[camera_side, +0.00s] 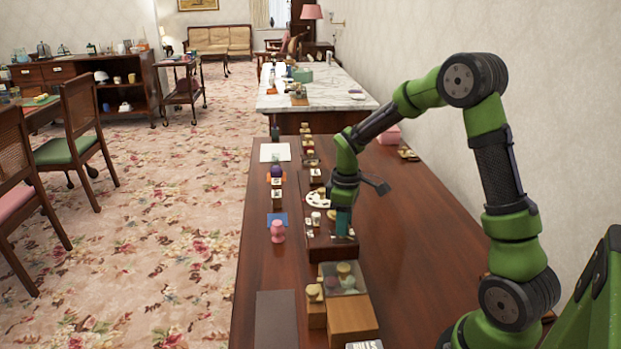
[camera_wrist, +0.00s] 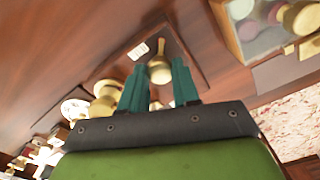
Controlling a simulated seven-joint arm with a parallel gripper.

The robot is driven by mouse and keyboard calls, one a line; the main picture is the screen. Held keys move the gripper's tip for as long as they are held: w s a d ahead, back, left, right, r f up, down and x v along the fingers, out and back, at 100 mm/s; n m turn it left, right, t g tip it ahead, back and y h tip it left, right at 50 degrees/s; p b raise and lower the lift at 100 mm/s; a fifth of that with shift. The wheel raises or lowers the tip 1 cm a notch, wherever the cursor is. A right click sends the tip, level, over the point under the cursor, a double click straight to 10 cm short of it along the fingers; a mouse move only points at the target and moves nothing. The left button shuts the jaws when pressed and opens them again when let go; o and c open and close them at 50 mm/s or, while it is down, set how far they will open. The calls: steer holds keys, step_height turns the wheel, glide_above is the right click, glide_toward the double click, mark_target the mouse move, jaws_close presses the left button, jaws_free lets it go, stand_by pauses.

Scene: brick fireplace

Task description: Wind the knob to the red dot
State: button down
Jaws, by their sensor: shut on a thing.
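My gripper (camera_side: 343,224) points down over a brown wooden board (camera_side: 324,250) on the long wooden table. Its teal fingers (camera_wrist: 159,88) stand on either side of a brass-coloured knob (camera_wrist: 159,70) in the wrist view and are shut on it. The knob sits on the board, beside a small white label (camera_wrist: 138,51). In the side view the fingers hide this knob. I cannot make out a red dot in either view.
A clear case with knobs (camera_side: 343,277) and a wooden block (camera_side: 352,320) stand nearer the camera. A pink figure (camera_side: 278,232) stands left of the board. Several small items line the table behind. The table right of the board is mostly bare.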

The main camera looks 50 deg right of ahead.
steer(key=shift+r, duration=0.1)
steer(key=c, duration=0.8)
jaws_free()
step_height(320, 180, up, 17)
steer(key=shift+f, duration=0.1)
steer(key=s+a+m+t, duration=0.2)
steer(key=s+a, duration=0.3)
steer(key=s+a+m+t+y, duration=0.1)
steer(key=s+a+m+t, duration=0.1)
steer(key=s+a, duration=0.3)
steer(key=s+a+m+t+y, duration=0.1)
steer(key=s+a+m+t, duration=0.2)
steer(key=s+a+m, duration=0.1)
steer(key=shift+s+a+r, duration=0.1)
steer(key=shift+s+a, duration=0.15)
steer(key=shift+a, duration=0.3)
steer(key=shift+s+a+r, duration=0.1)
steer(key=shift+s+a, duration=0.15)
steer(key=shift+a, duration=0.3)
